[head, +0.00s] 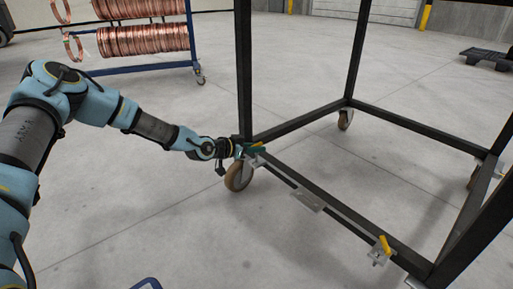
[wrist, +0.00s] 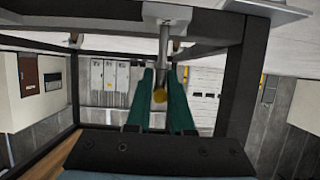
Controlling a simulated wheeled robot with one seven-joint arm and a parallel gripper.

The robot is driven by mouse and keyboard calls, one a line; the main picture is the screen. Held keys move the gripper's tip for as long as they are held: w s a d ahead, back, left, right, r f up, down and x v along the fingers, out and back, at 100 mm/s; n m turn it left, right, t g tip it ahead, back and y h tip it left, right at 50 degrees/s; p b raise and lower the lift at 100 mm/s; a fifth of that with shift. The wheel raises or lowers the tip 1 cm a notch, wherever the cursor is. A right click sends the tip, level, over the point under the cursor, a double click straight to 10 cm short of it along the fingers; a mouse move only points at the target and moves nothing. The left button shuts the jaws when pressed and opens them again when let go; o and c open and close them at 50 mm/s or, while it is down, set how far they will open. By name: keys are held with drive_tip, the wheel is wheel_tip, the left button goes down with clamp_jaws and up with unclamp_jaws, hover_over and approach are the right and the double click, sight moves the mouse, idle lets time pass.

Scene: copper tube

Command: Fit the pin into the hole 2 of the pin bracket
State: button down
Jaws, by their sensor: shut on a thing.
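In the wrist view, the two green fingers of my gripper (wrist: 161,100) are shut on the pin (wrist: 164,48). The pin has a grey metal shaft and a yellow end between the fingers. The shaft runs up to a light metal bracket (wrist: 165,11) on the black frame. I cannot tell whether its tip is in a hole or only in front of one. In the head view, my gripper (head: 243,150) is at the near left corner of the frame, beside a bracket with a yellow part (head: 257,146). The hole itself is hidden.
The black cart frame (head: 300,178) stands on caster wheels (head: 238,177). Its lower rail carries a metal plate (head: 308,200) and another bracket with a yellow handle (head: 384,245). A rack of copper coils (head: 145,38) stands behind.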

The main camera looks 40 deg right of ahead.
drive_tip(key=shift+f+b, duration=1.2)
drive_tip(key=shift+f, duration=0.7)
drive_tip(key=c, duration=0.7)
unclamp_jaws()
drive_tip(key=p+v, duration=0.4)
drive_tip(key=v, duration=0.7)
drive_tip(key=shift+p, duration=0.3)
